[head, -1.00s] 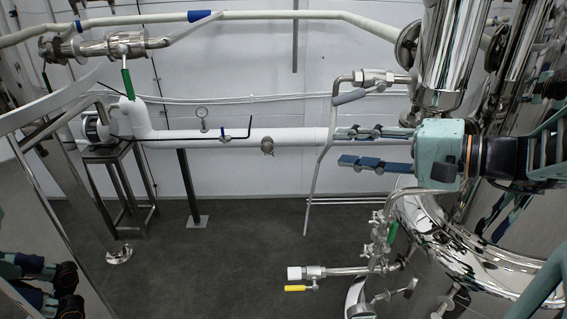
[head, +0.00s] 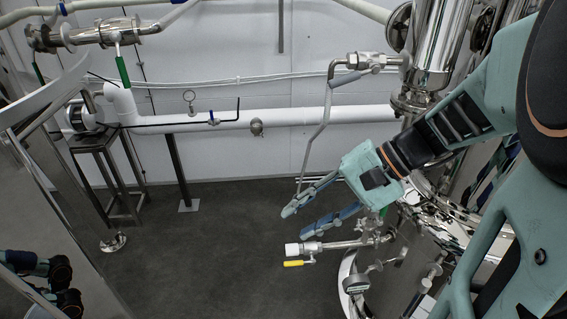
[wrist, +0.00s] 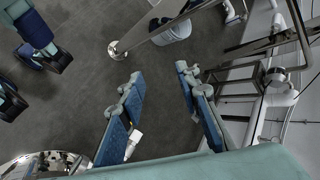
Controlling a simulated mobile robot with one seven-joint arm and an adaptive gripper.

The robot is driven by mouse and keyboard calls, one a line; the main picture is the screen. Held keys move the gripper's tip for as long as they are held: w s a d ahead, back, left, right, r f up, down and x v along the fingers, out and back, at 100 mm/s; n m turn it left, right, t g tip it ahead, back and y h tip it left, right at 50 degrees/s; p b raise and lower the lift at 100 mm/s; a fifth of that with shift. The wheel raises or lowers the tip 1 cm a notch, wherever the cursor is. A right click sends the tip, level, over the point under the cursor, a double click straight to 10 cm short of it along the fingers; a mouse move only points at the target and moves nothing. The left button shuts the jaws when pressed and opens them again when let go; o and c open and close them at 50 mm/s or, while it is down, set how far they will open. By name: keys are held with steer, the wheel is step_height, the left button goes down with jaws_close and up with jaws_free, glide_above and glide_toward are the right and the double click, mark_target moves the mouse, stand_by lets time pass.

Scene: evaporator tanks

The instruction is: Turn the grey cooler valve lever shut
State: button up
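The likely grey cooler valve lever (head: 346,79) is a grey-sleeved handle on a steel valve (head: 368,62), at the upper right of centre in the head view. It slants down to the left from the valve, beside a thin pipe. My gripper (head: 299,221) is well below the lever and apart from it, pointing down and left. Its two blue-padded fingers are spread, with nothing seen held between them. In the wrist view the open fingers (wrist: 158,74) point over the dark floor. The lever is not recognisable in that view.
A valve with a yellow lever (head: 299,263) and white end (head: 292,249) sits just below my fingers. A green lever (head: 123,70) hangs at upper left. A white pipe (head: 290,117) runs along the wall. Shiny tanks crowd the right. The middle floor (head: 230,250) is clear.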

steer(key=shift+s+a+f+h, duration=0.2)
steer(key=shift+s+f+h, duration=0.1)
steer(key=shift+s+f, duration=0.2)
steer(key=shift+c, duration=0.7)
